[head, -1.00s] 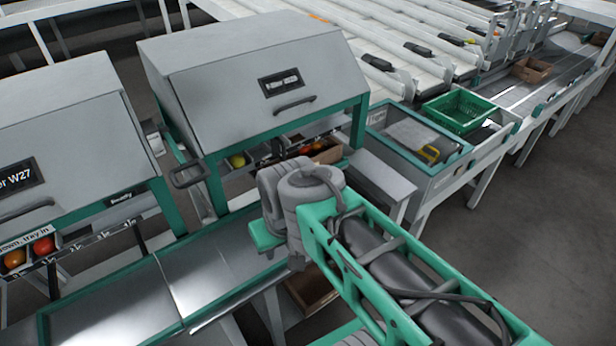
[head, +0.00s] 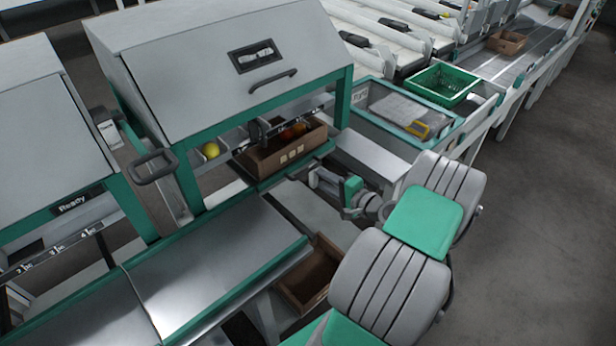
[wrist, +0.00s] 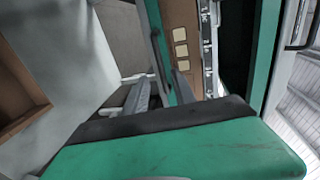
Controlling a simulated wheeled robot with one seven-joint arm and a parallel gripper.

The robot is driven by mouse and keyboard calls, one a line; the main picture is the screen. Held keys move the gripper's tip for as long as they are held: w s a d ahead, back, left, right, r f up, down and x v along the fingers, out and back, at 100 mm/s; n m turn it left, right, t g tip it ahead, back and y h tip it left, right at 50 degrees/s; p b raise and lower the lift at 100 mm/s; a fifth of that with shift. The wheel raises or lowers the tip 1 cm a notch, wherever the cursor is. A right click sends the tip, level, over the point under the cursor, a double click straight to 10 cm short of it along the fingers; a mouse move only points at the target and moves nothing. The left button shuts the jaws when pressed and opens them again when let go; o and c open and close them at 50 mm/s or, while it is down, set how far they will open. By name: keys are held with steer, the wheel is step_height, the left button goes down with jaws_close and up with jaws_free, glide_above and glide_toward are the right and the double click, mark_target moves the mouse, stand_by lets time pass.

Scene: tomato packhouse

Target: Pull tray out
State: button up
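The tray (head: 325,150) shows as a green-edged shelf at the mouth of the middle hooded station. On it stands a brown box (head: 262,166) with red and orange fruit and pale squares on its front. In the wrist view the tray's green front edge (wrist: 153,12) runs beside the box (wrist: 181,18), with a thin grey bar along it. My gripper (head: 312,179) is in front of the tray's right part. In the wrist view its fingers (wrist: 160,92) look apart, with the bar's end between them. Whether they touch it is unclear.
The grey hood (head: 225,70) overhangs the box. A metal bench (head: 215,265) lies front left, and an empty brown crate (head: 308,275) sits low below. The floor at right is clear.

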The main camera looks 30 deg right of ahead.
mark_target(308, 170)
steer(key=x, duration=0.7)
steer(key=shift+w, duration=0.3)
jaws_close()
steer(key=shift+a, duration=0.1)
stand_by(0.9)
